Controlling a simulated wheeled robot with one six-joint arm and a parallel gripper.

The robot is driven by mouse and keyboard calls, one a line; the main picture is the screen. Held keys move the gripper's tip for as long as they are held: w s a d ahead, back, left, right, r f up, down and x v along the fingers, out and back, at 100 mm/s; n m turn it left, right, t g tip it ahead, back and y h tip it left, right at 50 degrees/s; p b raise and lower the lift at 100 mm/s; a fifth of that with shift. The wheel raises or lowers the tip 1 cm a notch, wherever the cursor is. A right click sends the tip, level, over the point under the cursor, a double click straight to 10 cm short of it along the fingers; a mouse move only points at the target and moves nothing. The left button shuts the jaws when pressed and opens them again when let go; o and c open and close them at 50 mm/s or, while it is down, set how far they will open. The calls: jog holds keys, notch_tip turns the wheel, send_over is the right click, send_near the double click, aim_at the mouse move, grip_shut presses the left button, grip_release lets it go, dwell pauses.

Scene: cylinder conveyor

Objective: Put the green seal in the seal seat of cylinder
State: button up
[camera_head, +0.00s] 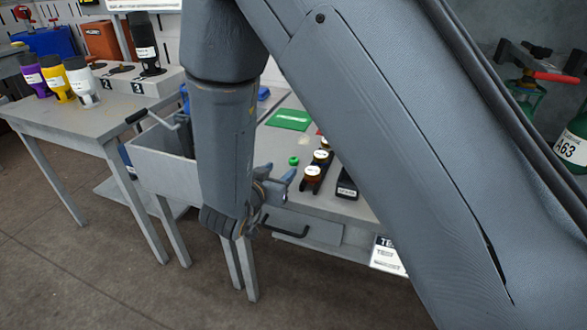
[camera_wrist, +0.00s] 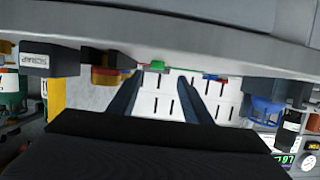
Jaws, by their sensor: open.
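The green seal (camera_head: 294,160) is a small green ring on the grey workbench, just beyond my gripper. A small green piece that looks like it shows between the fingers in the upside-down wrist view (camera_wrist: 158,67). My gripper (camera_head: 279,181) is open and empty at the bench's front edge, its fingers pointing toward the seal without visible contact. Purple (camera_head: 34,76), yellow (camera_head: 55,78) and white (camera_head: 82,82) cylinders stand on the left table, and a black cylinder (camera_head: 145,45) stands on a numbered block. I cannot make out a seal seat on any of them.
A black holder with white-topped jars (camera_head: 312,172) and a black scrap box (camera_head: 346,186) sit right of the seal; the box also shows in the wrist view (camera_wrist: 48,59). A green mat (camera_head: 289,119) lies behind.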

aim_at(293, 160)
jog(key=x, duration=0.6)
jog(key=shift+w+d+r, duration=0.15)
jog(key=shift+d+r, duration=0.15)
jog(key=shift+d, duration=0.15)
jog(key=shift+w+d+f, duration=0.15)
jog(key=shift+w+f, duration=0.05)
jog(key=shift+w, duration=0.4)
grip_shut()
